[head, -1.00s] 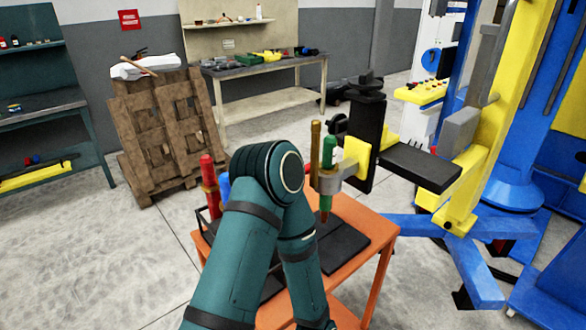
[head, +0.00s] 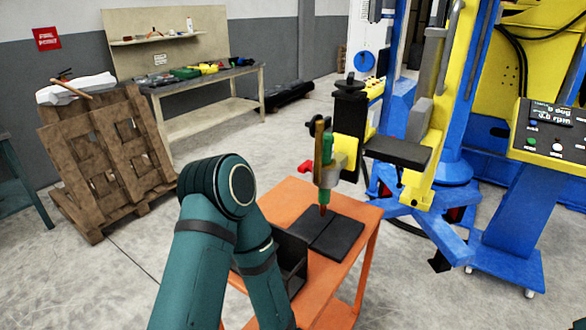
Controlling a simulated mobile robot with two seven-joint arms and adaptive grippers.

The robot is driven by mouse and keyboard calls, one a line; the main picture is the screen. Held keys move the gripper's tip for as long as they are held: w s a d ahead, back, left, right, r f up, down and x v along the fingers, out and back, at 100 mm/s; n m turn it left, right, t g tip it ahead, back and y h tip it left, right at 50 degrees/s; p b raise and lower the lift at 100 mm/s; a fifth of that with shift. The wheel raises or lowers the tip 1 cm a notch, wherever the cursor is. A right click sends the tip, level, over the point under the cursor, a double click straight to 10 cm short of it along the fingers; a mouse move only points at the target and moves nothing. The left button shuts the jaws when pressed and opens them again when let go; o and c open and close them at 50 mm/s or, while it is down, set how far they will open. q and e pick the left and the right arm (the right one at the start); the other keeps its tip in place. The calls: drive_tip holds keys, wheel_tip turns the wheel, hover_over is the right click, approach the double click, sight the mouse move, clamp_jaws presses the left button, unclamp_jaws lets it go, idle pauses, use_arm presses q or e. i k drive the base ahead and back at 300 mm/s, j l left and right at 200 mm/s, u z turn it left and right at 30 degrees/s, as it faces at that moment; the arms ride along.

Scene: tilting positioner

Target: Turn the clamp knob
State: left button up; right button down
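A black upright post (head: 349,125) carries a dark round knob (head: 350,83) on top and another dark knob (head: 313,127) on its left side. A yellow block (head: 346,150) joins it to a grey holder around a green tool (head: 327,150) with a brown rod and red tip. A small red piece (head: 306,167) sticks out left of the holder. I cannot tell which part is the clamp knob. My teal arm, apparently the left, rises from the bottom and bends down left of the holder. Neither gripper shows; no hand is seen near the knobs.
An orange table (head: 291,194) stands below the tool, with black plates (head: 338,238) and a dark rack (head: 292,262) partly behind my arm. A blue and yellow machine (head: 449,150) and a control panel (head: 549,130) stand right. A wooden pallet (head: 110,165) and workbench (head: 205,85) stand behind.

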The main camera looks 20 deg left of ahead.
sight(306, 166)
drive_tip(key=k+j+z, duration=0.1)
drive_tip(key=j, duration=0.2)
drive_tip(key=k+j+z, duration=0.1)
drive_tip(key=j, duration=0.2)
drive_tip(key=k+j, duration=0.15)
drive_tip(key=j, duration=0.15)
drive_tip(key=j+z, duration=0.15)
drive_tip(key=j, duration=0.35)
drive_tip(key=k+j+z, duration=0.15)
drive_tip(key=j, duration=0.3)
drive_tip(key=j+z, duration=0.2)
drive_tip(key=j, duration=0.8)
drive_tip(key=i+j, duration=0.1)
drive_tip(key=j, duration=0.25)
drive_tip(key=i+j+z, duration=0.1)
drive_tip(key=j, duration=0.2)
drive_tip(key=j+z, duration=0.3)
drive_tip(key=j, duration=0.5)
